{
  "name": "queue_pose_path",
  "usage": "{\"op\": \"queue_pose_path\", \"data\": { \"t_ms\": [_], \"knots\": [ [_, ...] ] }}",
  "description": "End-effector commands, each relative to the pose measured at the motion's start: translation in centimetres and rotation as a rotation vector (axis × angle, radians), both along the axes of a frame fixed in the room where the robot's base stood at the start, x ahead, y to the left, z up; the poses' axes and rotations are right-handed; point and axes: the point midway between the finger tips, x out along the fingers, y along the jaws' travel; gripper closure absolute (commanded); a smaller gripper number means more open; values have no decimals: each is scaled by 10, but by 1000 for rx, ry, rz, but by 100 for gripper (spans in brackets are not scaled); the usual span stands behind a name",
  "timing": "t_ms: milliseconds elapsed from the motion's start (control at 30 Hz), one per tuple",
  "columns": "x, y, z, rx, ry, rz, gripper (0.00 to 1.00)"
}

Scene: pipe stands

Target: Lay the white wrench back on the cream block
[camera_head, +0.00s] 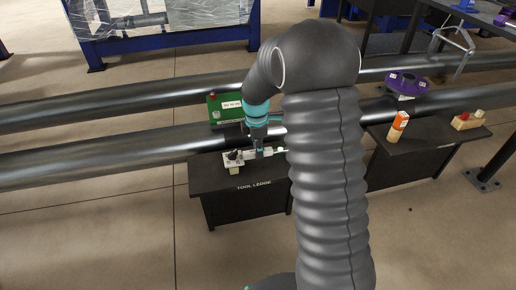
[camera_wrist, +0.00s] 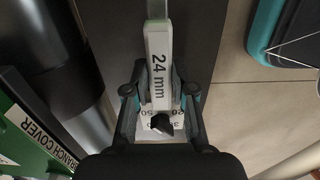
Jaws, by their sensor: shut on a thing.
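The white wrench, marked "24 mm", lies lengthwise between my fingers in the wrist view (camera_wrist: 158,50). In the head view, a small part of the wrench (camera_head: 267,153) shows over the tool ledge. My gripper (camera_wrist: 160,92) is shut on the wrench; in the head view it (camera_head: 258,151) points down at the ledge. The cream block (camera_head: 234,170) stands on the ledge, just left of my gripper, with a pale printed top and a dark piece on it. In the wrist view a printed pale surface shows below the wrench, partly hidden. Whether wrench and block touch, I cannot tell.
The dark tool ledge (camera_head: 220,182) is partly hidden by my arm. A green branch cover panel (camera_head: 226,104) sits behind, near long metal pipes (camera_head: 100,153). A second dark ledge (camera_head: 415,148) at right holds an orange-and-white item (camera_head: 398,126) and a tan block (camera_head: 467,122).

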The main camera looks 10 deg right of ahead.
Motion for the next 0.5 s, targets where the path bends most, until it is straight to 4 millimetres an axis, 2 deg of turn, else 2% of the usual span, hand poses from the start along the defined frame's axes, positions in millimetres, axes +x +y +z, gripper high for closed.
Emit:
{"op": "queue_pose_path", "data": {
  "t_ms": [267, 300, 367, 400, 500],
  "knots": [
    [0, 0, -5, 0, -1, 0, 100],
    [0, 0, -4, 0, -1, 0, 66],
    [0, 0, -4, 0, -1, 0, 51],
    [0, 0, -4, 0, -1, 0, 46],
    [0, 0, -4, 0, 0, 0, 46]
  ]
}}
